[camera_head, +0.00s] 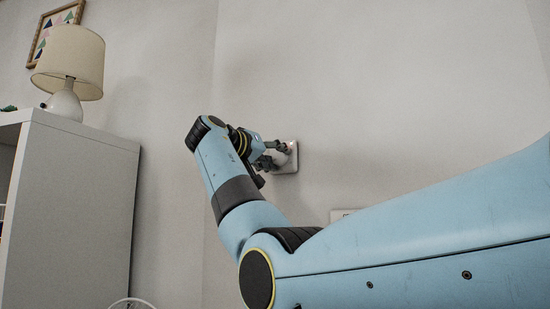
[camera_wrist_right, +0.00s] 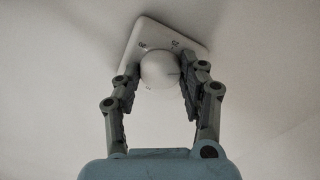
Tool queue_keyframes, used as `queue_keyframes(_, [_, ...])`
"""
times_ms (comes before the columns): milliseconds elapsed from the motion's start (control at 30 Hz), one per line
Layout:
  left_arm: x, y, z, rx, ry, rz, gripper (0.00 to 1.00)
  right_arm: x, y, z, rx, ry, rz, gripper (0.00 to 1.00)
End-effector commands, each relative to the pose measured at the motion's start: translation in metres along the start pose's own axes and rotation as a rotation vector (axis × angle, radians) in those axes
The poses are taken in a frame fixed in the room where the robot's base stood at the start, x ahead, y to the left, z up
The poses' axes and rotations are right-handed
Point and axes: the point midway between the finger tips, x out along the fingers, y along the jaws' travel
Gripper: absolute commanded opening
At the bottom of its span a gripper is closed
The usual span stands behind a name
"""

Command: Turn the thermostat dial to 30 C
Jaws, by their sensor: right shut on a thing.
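The thermostat is a white square plate (camera_head: 291,146) on the wall, and a round white dial sits on it. In the right wrist view the plate (camera_wrist_right: 150,35) looks tilted, with small dark marks above the dial (camera_wrist_right: 159,70). The marks are too small to read with certainty. My right gripper (camera_head: 277,153) is at the thermostat, and its two fingers are shut on the dial, one on each side. The right wrist view shows the same gripper (camera_wrist_right: 158,85) around the dial. My left gripper is not in view.
A white cabinet (camera_head: 75,210) stands at the left with a lamp (camera_head: 70,65) on top. A framed picture (camera_head: 45,38) hangs behind the lamp. The wall around the thermostat is bare.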

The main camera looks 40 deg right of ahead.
Motion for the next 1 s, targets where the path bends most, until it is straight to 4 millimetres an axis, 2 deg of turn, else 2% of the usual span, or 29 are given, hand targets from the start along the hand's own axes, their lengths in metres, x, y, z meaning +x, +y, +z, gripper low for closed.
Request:
queue_keyframes(167, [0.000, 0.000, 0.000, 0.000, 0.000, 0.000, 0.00, 0.000, -0.003, 0.003, -0.004, -0.005, -0.004, 0.10])
queue_keyframes(200, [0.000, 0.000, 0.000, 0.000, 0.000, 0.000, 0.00, 0.000, -0.003, 0.003, -0.004, -0.005, -0.004, 0.43])
queue_keyframes(400, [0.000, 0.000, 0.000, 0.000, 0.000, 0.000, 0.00, 0.000, -0.002, 0.002, -0.003, -0.003, -0.002, 0.67])
queue_keyframes(733, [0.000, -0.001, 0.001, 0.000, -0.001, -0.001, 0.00, -0.006, -0.001, 0.000, -0.002, 0.000, -0.002, 0.67])
queue_keyframes(867, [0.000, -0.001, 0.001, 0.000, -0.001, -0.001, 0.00, -0.027, -0.002, 0.001, -0.001, -0.001, -0.005, 0.67])
queue_keyframes(1000, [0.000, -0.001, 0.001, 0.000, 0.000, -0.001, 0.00, -0.059, -0.002, 0.001, -0.001, -0.001, -0.007, 0.67])
